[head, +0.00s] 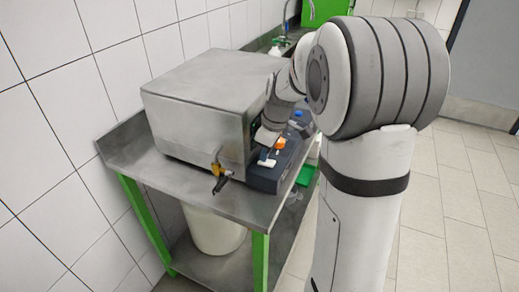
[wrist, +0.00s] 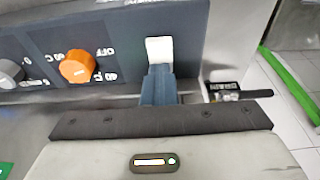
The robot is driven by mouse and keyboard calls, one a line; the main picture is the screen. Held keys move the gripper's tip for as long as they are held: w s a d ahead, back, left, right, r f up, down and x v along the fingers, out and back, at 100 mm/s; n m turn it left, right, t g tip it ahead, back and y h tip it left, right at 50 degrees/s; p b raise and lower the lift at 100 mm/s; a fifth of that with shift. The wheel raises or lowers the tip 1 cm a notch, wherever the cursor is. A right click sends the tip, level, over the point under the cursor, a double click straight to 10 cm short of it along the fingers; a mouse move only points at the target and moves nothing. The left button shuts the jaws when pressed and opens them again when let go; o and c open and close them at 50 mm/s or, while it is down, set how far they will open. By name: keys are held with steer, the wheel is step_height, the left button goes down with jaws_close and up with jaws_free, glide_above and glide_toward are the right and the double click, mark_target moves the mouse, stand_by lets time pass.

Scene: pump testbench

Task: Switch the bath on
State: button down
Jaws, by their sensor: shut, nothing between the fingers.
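The bath is a steel box (head: 195,95) on a metal table. Its dark control panel (head: 262,180) runs along the front and carries a white switch (head: 267,162) at the near end. In the wrist view the white switch (wrist: 160,49) stands straight ahead of my gripper (wrist: 158,72). The dark fingers are shut with nothing between them, and their tips are at the switch's lower edge; I cannot tell whether they touch it. The switch's on or off position cannot be read. In the head view my arm hides most of the gripper and the fingertips.
An orange knob (wrist: 78,67) with OFF lettering sits left of the switch, with a grey knob (wrist: 10,70) further left. A drain tap (head: 217,170) with a black handle juts from the bath's near side. A white bucket (head: 214,230) stands under the table. Tiled wall at left.

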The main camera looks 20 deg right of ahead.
mark_target(272, 162)
steer(key=shift+s+a+f, duration=0.15)
steer(key=shift+a+f, duration=0.15)
steer(key=shift+f, duration=0.1)
steer(key=shift+d, duration=0.1)
steer(key=shift+s+d+f, duration=0.15)
steer(key=shift+s, duration=0.05)
steer(key=shift+s+d+b, duration=0.3)
steer(key=shift+s+d, duration=0.1)
steer(key=shift+d, duration=0.2)
steer(key=p+v, duration=0.2)
steer(key=v, duration=0.1)
steer(key=p+v, duration=0.1)
steer(key=v, duration=0.1)
steer(key=shift+w+a+r, duration=0.2)
steer(key=shift+w, duration=0.15)
steer(key=s+d+v, duration=0.1)
steer(key=v, duration=0.8)
steer(key=shift+b, duration=0.3)
